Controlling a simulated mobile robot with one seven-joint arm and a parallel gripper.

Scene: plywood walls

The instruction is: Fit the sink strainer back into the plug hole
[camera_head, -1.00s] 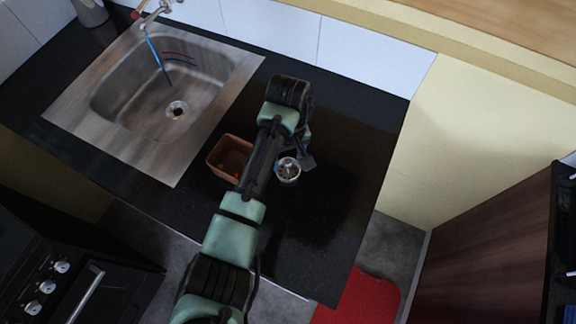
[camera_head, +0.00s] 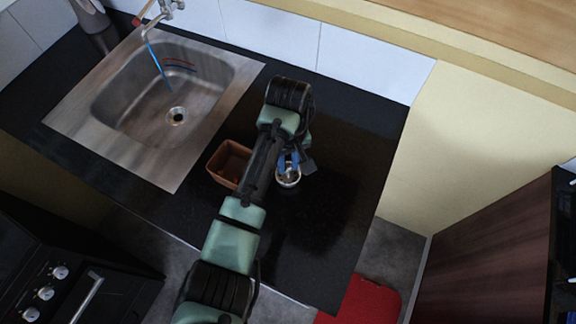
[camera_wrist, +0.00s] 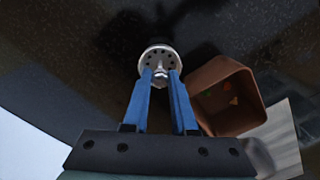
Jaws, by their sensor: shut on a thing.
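The sink strainer (camera_head: 288,178) is a small round metal cup on the black counter, right of the sink. In the wrist view the strainer (camera_wrist: 148,63) shows a ring of dark holes and a central knob. My gripper (camera_wrist: 160,78) has its two blue fingers shut on that knob. In the head view the gripper (camera_head: 288,166) is partly hidden by my arm. I cannot tell whether the strainer is touching the counter. The plug hole (camera_head: 176,116) is a light ring with a dark centre in the sink floor.
The steel sink (camera_head: 222,106) has a tap (camera_head: 158,12) at its back, with a blue stream or strip below. A brown box (camera_head: 219,172) with small coloured bits stands just left of the strainer, close to my gripper. The counter's right side is clear.

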